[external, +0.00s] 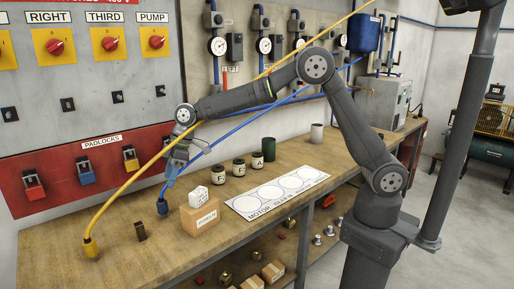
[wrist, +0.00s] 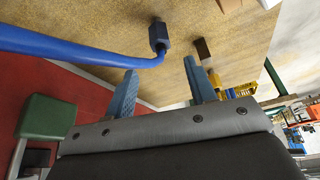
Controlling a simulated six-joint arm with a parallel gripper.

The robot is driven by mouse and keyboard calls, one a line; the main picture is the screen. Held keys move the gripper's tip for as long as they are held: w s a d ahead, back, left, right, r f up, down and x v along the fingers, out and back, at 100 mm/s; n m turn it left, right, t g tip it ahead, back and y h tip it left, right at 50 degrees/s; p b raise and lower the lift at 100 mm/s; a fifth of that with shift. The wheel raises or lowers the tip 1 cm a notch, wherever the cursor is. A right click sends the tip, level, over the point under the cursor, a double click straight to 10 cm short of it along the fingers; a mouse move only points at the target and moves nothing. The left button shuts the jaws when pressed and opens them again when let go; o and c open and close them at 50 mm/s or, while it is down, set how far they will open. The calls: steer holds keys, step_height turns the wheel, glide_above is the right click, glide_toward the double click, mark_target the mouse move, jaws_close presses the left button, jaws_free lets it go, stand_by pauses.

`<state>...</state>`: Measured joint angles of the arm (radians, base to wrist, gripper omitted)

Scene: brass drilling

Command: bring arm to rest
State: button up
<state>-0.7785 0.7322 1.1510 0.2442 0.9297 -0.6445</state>
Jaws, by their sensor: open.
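My arm reaches from its base at the right across the wooden bench (external: 120,225). My gripper (external: 170,178) hangs over the bench near the red padlock board (external: 95,165), pointing down, just above and beside the blue cable's plug (external: 162,207). In the wrist view my gripper (wrist: 160,85) shows two blue fingers standing apart with nothing between them. The blue plug (wrist: 158,37) lies beyond the fingertips, apart from them, with the blue cable (wrist: 75,45) running off to the left.
A yellow cable ends in a plug (external: 91,248) at the bench's left. A cardboard box (external: 199,220), several jars (external: 238,167) and a white marked sheet (external: 278,190) stand or lie to the gripper's right. A dark block (external: 140,231) stands near the front. Wall gauges (external: 217,46) are behind the arm.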

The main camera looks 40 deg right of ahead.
mark_target(160, 202)
steer(key=shift+f, duration=0.1)
steer(key=x, duration=1.2)
steer(key=shift+f, duration=0.25)
step_height(160, 202, up, 3)
steer(key=shift+f, duration=0.1)
steer(key=shift+r, duration=0.7)
